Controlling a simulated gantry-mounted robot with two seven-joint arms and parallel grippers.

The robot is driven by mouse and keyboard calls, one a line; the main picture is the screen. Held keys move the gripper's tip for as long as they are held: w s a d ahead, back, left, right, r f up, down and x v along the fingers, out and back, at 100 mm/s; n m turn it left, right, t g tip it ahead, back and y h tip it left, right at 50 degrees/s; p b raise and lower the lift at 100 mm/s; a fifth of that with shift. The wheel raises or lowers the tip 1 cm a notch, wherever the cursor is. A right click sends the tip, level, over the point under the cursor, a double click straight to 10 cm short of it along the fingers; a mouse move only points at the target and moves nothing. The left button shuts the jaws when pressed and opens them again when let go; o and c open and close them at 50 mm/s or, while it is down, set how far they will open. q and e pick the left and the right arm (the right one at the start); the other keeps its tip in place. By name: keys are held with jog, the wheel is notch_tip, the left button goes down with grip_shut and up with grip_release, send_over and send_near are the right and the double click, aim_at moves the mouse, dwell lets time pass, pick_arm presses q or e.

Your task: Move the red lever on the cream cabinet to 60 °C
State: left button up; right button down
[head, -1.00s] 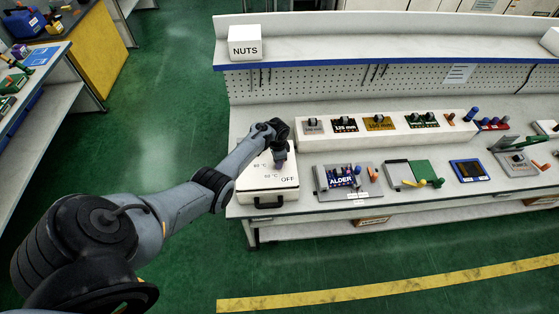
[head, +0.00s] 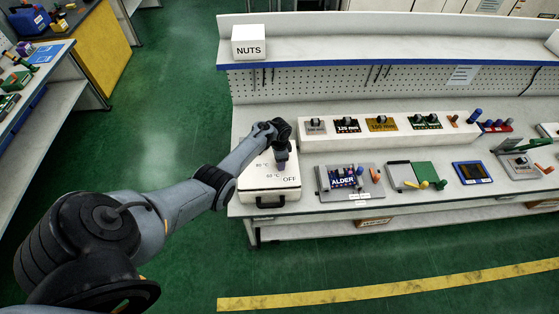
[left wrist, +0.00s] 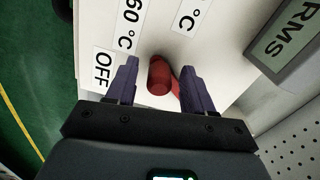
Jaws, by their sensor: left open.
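The cream cabinet (head: 246,192) stands at the left end of the bench in the head view, with 60 °C and OFF labels readable on its top. The red lever (left wrist: 158,77) shows in the left wrist view between my fingers; in the head view my gripper hides it. The OFF label (left wrist: 102,69) and 60 °C label (left wrist: 130,24) lie to its left and upper left, and a partly cut-off °C label (left wrist: 190,16) above it. My left gripper (left wrist: 158,68) is open, one finger on each side of the lever. It also shows over the cabinet in the head view (head: 281,160).
A grey box lettered RMS (left wrist: 290,45) stands close to the right in the left wrist view. A long white block with dials (head: 385,140) is right of the cabinet. A pegboard (head: 320,82) and the NUTS box (head: 248,46) on a shelf are behind.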

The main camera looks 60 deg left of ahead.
pick_arm(q)
jog(key=shift+r, duration=0.15)
notch_tip(320, 180, up, 9)
jog(key=shift+r+p, duration=0.1)
jog(key=shift+p, duration=0.95)
jog(key=shift+r, duration=0.65)
